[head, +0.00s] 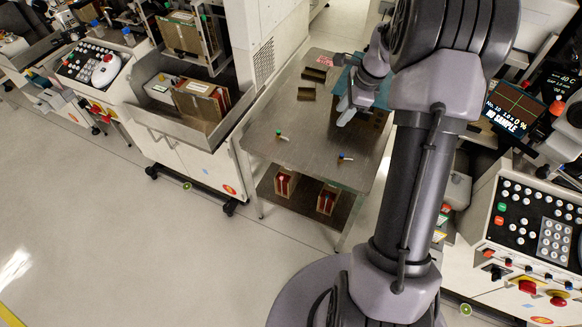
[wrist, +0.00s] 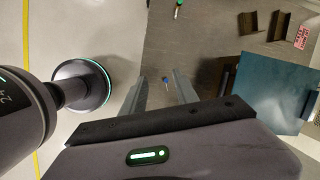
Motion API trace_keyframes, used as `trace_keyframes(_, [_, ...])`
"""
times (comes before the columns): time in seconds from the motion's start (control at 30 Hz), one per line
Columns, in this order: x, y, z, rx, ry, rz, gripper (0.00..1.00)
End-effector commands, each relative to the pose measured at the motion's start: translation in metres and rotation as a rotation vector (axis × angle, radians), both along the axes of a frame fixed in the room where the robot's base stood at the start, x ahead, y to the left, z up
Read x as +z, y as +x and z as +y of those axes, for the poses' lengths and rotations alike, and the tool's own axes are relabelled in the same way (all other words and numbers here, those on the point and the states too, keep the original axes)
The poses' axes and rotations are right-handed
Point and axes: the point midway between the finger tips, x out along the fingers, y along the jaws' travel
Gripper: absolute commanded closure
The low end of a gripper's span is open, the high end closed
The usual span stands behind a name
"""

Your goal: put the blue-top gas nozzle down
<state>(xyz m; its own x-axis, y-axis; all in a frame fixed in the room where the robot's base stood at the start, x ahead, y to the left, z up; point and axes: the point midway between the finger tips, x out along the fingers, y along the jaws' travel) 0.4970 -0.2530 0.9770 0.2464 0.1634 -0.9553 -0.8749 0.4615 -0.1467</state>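The blue-top gas nozzle (head: 346,157) lies on the grey table (head: 262,120), near its front edge in the head view. In the wrist view the small blue-top nozzle (wrist: 166,80) shows beyond and between my fingers, on the table below. My gripper (head: 346,116) is above the table, up and away from the nozzle. In the wrist view my gripper (wrist: 160,88) has its two fingers apart with nothing held between them. A green-top nozzle (head: 282,136) lies to the left on the table; it also shows in the wrist view (wrist: 179,9).
Brown brackets (head: 314,74) and a pink label (head: 325,60) are at the back of the table. A blue-topped box (wrist: 270,85) stands close right of my gripper. Boxes with red contents (head: 327,200) sit on the lower shelf.

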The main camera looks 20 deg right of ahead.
Motion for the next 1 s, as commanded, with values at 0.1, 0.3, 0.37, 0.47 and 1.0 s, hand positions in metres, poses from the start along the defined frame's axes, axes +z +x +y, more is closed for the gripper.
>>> trace_keyframes(0.1, [0.101,-0.023,0.100,0.394,-0.145,-0.118,0.64])
trace_keyframes(0.3, [0.183,-0.145,0.240,1.082,-0.415,-0.331,0.64])
trace_keyframes(0.37, [0.186,-0.180,0.262,1.237,-0.483,-0.384,0.64])
trace_keyframes(0.47, [0.181,-0.219,0.281,1.415,-0.564,-0.446,0.64])
trace_keyframes(1.0, [0.173,-0.238,0.288,1.508,-0.607,-0.476,0.64])
